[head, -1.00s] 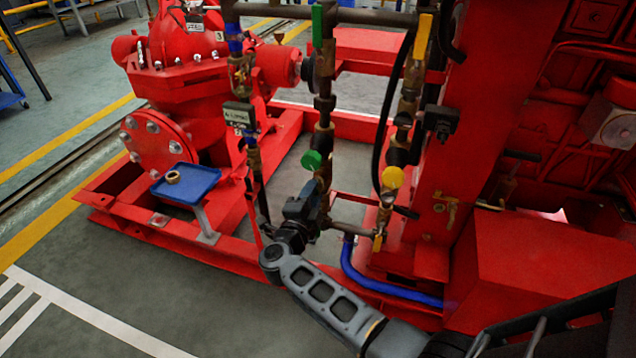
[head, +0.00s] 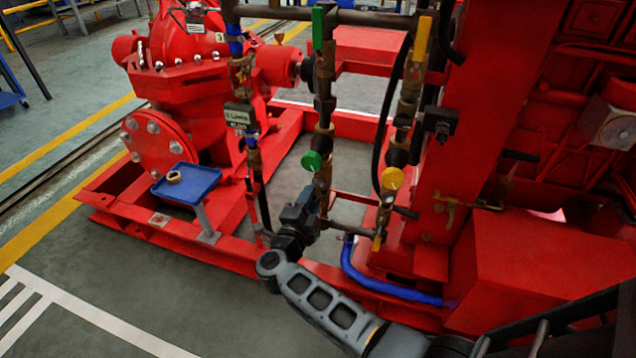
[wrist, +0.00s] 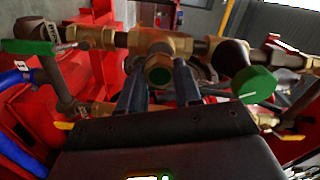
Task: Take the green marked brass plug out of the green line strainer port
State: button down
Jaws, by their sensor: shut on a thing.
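The brass strainer body (wrist: 155,42) is right behind the plug. I cannot tell whether the plug is still seated in its port. In the head view my gripper (head: 308,200) is at the lower part of the green line, below the green round knob (head: 312,161). The plug is hidden there.
The yellow line with its yellow round knob (head: 392,178) stands close to the right. A blue hose (head: 375,285) runs below it. A blue tray (head: 187,193) holding a brass ring (head: 173,177) is at the left. A green lever (wrist: 28,47) crosses the wrist view's left.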

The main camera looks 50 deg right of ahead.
jog(key=shift+p+v, duration=0.5)
jog(key=shift+v, duration=1.3)
